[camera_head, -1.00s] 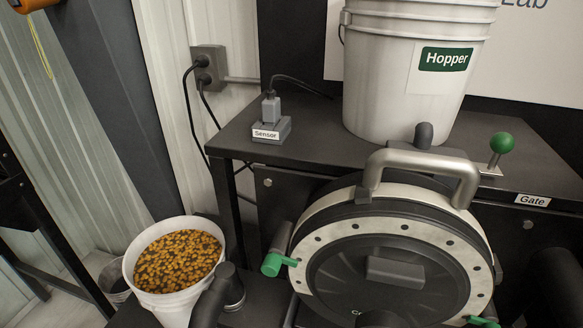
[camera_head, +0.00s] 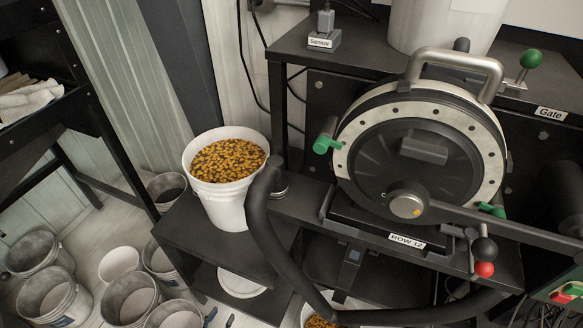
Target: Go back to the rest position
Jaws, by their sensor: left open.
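The seed meter (camera_head: 374,164) stands at right centre, its round black cover shut, a pale ring around it and a metal handle on top. A white bucket (camera_head: 215,203) full of orange and dark seeds stands to its left. At the bottom edge two small dark tips (camera_head: 220,318) show apart with nothing between them; they look like my left gripper, open, but most of it is cut off by the frame. I make out no right gripper.
A black hose (camera_head: 258,225) curves down from beside the seed bucket and along the bottom. The hopper (camera_head: 412,38) and a grey sensor (camera_head: 323,42) stand on the black table behind. Several buckets (camera_head: 130,299) crowd the floor at lower left. A black shelf (camera_head: 62,100) stands at far left.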

